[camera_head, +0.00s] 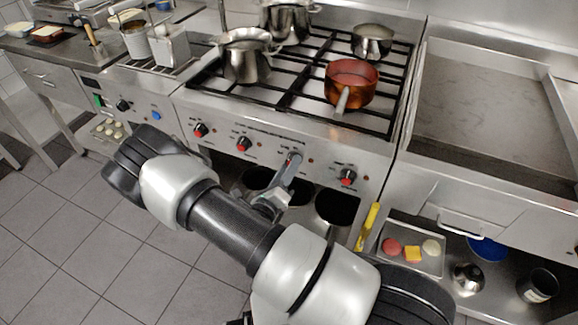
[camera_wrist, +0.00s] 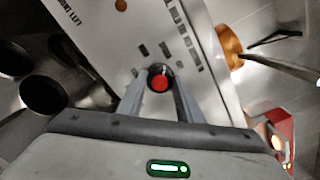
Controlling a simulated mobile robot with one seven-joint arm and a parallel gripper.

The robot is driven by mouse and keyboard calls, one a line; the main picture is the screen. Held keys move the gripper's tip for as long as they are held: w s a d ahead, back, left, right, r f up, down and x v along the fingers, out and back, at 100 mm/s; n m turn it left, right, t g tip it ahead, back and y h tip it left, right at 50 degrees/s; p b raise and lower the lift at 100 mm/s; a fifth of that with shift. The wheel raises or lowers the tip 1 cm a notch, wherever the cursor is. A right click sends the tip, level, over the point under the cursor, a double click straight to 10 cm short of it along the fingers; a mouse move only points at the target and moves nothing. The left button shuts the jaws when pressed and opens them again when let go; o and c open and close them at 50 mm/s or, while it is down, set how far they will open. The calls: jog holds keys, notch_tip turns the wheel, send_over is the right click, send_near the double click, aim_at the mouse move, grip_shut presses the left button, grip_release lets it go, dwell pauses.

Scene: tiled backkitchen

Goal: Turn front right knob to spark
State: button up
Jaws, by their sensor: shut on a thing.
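The stove front (camera_head: 268,132) carries a row of several black knobs with red faces. My gripper (camera_head: 287,172) reaches the third knob from the left and covers most of it in the head view. In the wrist view, the two fingers of my gripper (camera_wrist: 159,88) stand on either side of this knob (camera_wrist: 158,79), shut on it, with its red face between the tips. The rightmost knob (camera_head: 348,177) is free. Small print around the held knob is too blurred to read. A label ending in "LEFT" shows at the wrist view's upper left.
A copper saucepan (camera_head: 351,82) stands on the front right of the grates, its handle pointing over the front edge. Steel pots (camera_head: 246,58) stand on the other burners. A yellow-handled tool (camera_head: 367,226) and a tray of food (camera_head: 411,262) are at the lower right.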

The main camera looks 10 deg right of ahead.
dwell(0.3)
jog(key=o, duration=1)
jog(key=shift+o, duration=0.2)
jog(key=shift+s, duration=0.1)
jog(key=v, duration=1.7)
jog(key=shift+p, duration=0.3)
jog(key=shift+s+a, duration=0.1)
